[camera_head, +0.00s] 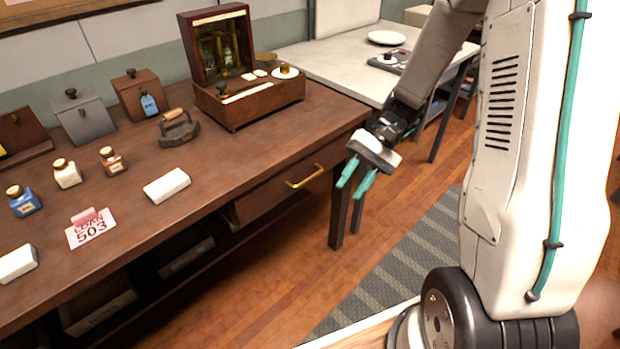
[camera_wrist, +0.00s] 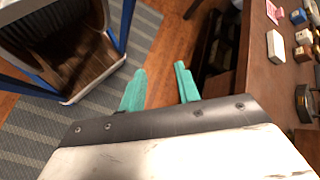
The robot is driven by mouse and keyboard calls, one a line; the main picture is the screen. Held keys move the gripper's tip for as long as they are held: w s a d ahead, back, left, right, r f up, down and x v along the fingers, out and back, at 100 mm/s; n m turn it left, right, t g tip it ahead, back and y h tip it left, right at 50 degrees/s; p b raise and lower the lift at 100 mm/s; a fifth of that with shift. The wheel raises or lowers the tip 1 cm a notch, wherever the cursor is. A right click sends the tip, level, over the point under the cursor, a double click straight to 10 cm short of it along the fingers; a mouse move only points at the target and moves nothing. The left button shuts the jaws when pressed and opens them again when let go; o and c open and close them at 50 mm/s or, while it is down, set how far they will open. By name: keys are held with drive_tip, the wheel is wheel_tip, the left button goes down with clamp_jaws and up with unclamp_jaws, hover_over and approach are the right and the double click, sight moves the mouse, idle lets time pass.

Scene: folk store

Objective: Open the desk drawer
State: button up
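The desk (camera_head: 245,135) is dark brown wood and fills the left of the head view. Its drawer (camera_head: 285,191) is at the right end of the front, with a brass bar handle (camera_head: 305,177). The drawer front looks level with the desk front, so it appears shut. My gripper (camera_head: 353,184) has teal fingers, spread apart with nothing between them. It hangs in the air to the right of the handle, not touching it. In the wrist view the fingers (camera_wrist: 160,82) point toward the floor beside the desk edge (camera_wrist: 245,85); the handle does not show there.
On the desk stand an open wooden box (camera_head: 250,102), an iron (camera_head: 179,129), small bottles, white blocks and a card (camera_head: 91,228). A light table (camera_head: 345,62) is behind. A striped rug (camera_head: 400,265) lies on the floor.

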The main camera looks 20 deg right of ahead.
drive_tip(key=w+d+f+m+t+y, duration=0.3)
drive_tip(key=w+f+t+y, duration=0.35)
drive_tip(key=w+f, duration=0.65)
drive_tip(key=n+t, duration=0.2)
drive_tip(key=t, duration=0.2)
approach(310, 178)
drive_tip(key=w+x, duration=0.1)
drive_tip(key=x, duration=0.2)
drive_tip(key=shift+h, duration=0.25)
drive_tip(key=x, duration=0.6)
drive_tip(key=shift+s+a+f, duration=0.1)
drive_tip(key=shift+a+f, duration=0.05)
drive_tip(key=shift+a, duration=0.25)
clamp_jaws()
